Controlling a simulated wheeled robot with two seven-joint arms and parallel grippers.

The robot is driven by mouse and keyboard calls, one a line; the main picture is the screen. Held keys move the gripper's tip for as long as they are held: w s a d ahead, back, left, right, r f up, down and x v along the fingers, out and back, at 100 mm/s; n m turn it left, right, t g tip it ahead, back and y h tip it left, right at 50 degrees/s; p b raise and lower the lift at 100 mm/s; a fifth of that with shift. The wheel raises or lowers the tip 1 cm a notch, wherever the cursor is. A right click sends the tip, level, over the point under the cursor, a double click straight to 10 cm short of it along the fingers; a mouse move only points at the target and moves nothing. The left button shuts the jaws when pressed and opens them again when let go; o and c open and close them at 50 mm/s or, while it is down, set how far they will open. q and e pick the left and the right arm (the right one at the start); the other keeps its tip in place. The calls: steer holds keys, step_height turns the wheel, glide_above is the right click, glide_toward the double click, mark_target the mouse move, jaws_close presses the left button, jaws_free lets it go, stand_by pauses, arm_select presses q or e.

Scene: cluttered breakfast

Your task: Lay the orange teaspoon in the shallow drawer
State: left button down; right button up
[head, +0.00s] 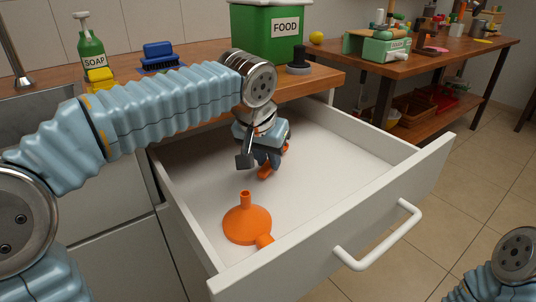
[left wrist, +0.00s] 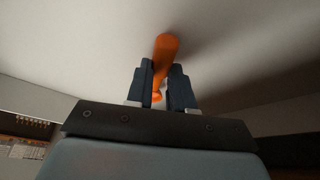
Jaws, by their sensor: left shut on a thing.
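The orange teaspoon (head: 267,171) is held in my left gripper (head: 260,158), inside the open white drawer (head: 325,160). In the head view only small orange parts of it show below and beside the jaws; the rest is hidden by the gripper. In the left wrist view my left gripper (left wrist: 163,80) is shut on the teaspoon (left wrist: 166,48), whose orange end sticks out past the fingertips towards a pale surface. I cannot tell whether the teaspoon touches the drawer floor. My right gripper is not in view.
An orange funnel (head: 246,222) lies in the drawer's near left part. The drawer's right part is clear. On the counter stand a green FOOD bin (head: 265,35), a soap bottle (head: 90,45), a blue brush (head: 158,56) and a dark-handled stopper (head: 299,62).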

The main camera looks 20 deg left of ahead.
arm_select(q)
steer(key=shift+f, duration=0.5)
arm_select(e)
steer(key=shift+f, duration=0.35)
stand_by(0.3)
arm_select(q)
steer(key=shift+c, duration=1.8)
jaws_free()
step_height(320, 180, up, 5)
steer(key=p, duration=0.3)
steer(key=shift+f+p, duration=0.2)
steer(key=shift+p, duration=0.15)
step_height(320, 180, up, 10)
steer(key=p, duration=0.9)
steer(key=s+d+b, duration=0.1)
steer(key=s+d, duration=0.8)
steer(key=d, duration=0.3)
steer(key=shift+s+d+f, duration=0.25)
steer(key=shift+s+d, duration=0.05)
steer(key=shift+s, duration=0.1)
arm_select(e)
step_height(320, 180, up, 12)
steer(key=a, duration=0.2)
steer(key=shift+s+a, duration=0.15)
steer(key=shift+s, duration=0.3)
